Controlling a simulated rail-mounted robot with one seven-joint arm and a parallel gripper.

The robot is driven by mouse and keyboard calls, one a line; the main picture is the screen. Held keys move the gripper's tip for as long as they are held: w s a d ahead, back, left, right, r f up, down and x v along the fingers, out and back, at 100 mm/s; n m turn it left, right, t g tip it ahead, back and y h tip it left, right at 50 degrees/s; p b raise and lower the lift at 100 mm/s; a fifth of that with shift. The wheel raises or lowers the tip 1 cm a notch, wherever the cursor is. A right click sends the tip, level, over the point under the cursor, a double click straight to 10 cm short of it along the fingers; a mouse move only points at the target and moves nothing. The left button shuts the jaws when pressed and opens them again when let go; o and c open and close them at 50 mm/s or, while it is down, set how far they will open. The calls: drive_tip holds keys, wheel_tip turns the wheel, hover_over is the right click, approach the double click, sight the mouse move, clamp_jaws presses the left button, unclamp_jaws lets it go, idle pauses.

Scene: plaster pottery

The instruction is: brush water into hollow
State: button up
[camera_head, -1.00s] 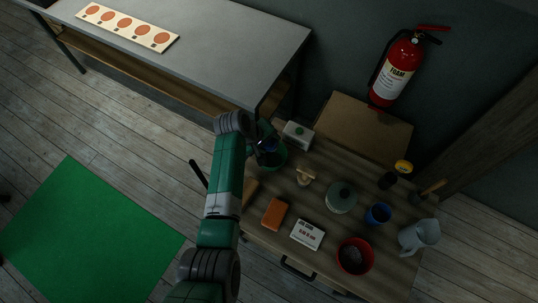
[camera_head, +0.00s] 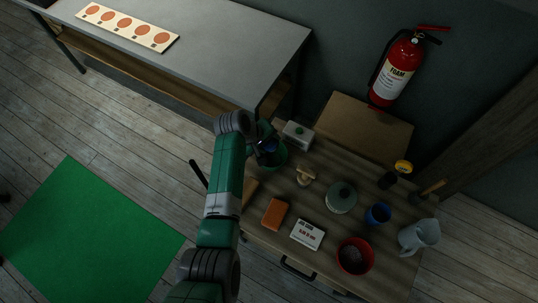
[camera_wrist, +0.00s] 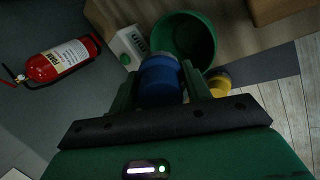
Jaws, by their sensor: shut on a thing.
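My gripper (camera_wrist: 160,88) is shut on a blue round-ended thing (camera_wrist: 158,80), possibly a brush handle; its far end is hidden. In the wrist view a green round container (camera_wrist: 187,38) lies just beyond the fingers. In the head view my gripper (camera_head: 266,146) is over or beside that green container (camera_head: 277,160) at the bench's back left, partly hidden by my wrist. I cannot tell whether the held thing touches the container. No water or hollow is clearly visible.
A white carton (camera_head: 298,135) stands close behind the green container. The wooden bench (camera_head: 320,178) also holds a wooden tool (camera_head: 305,177), an orange block (camera_head: 275,213), a lidded pot (camera_head: 341,197), a blue cup (camera_head: 378,214), a red pot (camera_head: 355,256) and a pitcher (camera_head: 419,236).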

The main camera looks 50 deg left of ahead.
drive_tip(key=shift+r, duration=0.1)
wheel_tip(320, 180, up, 4)
drive_tip(key=p, duration=0.4)
drive_tip(key=shift+r, duration=0.1)
drive_tip(key=shift+f, duration=0.2)
idle(0.4)
drive_tip(key=s+d+r+m+g+h+p, duration=0.1)
drive_tip(key=d+r+m, duration=0.3)
drive_tip(key=d, duration=0.7)
drive_tip(key=s+d+r+m+g+h+p, duration=0.2)
drive_tip(key=d+m, duration=0.4)
drive_tip(key=d, duration=0.5)
drive_tip(key=s+d+r+m+g+h+p, duration=0.1)
drive_tip(key=d+r+m+g+p, duration=0.1)
drive_tip(key=d+r+m, duration=0.4)
drive_tip(key=d+g, duration=0.1)
drive_tip(key=d, duration=0.3)
drive_tip(key=shift+s+d, duration=0.35)
drive_tip(key=shift+d, duration=0.05)
